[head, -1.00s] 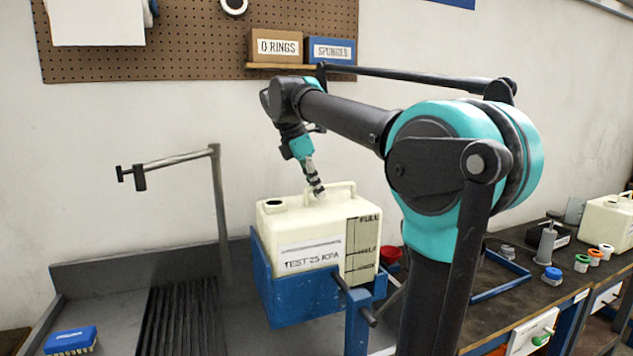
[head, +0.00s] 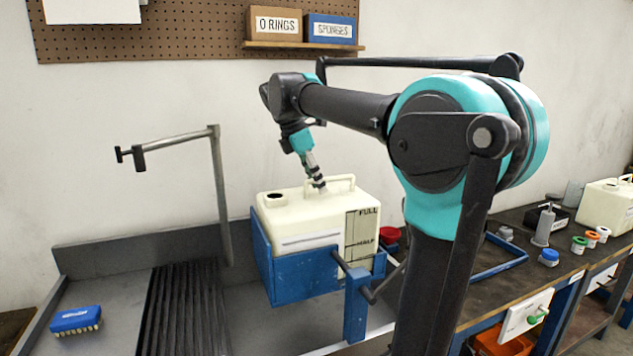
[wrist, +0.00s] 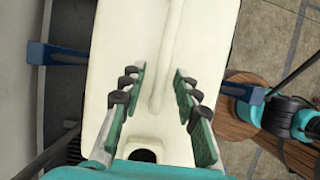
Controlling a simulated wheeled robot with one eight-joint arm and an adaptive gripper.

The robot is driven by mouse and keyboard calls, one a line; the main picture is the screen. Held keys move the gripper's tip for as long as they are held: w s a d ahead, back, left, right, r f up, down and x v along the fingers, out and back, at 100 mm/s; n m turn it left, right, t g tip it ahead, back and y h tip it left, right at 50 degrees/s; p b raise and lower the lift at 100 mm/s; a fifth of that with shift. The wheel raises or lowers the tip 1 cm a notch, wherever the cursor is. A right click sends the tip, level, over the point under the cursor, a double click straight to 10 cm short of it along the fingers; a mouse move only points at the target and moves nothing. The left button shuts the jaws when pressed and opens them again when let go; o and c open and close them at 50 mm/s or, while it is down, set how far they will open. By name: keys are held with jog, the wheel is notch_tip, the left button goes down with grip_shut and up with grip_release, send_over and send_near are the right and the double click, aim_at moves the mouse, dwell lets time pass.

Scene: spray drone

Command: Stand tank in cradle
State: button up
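The cream tank (head: 290,212) stands upright inside the blue cradle (head: 295,275). Its label is partly hidden behind the cradle's front wall, and FULL and HALF marks show on its side. My gripper (head: 320,187) points down at the tank's top handle (head: 335,181). In the wrist view, my gripper (wrist: 160,70) has its fingers spread on both sides of the handle (wrist: 168,50), with a gap on the left; the right finger is close to it. The dark filler opening (wrist: 143,155) lies between the finger bases.
A bent metal pipe (head: 220,190) rises left of the cradle above a ribbed drain tray. A blue brush (head: 76,320) lies at the far left. A red cup (head: 390,235) is just right of the tank. A second tank (head: 605,205) and small parts occupy the right bench.

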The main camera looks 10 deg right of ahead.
jog(key=v, duration=1.2)
jog(key=shift+r, duration=0.15)
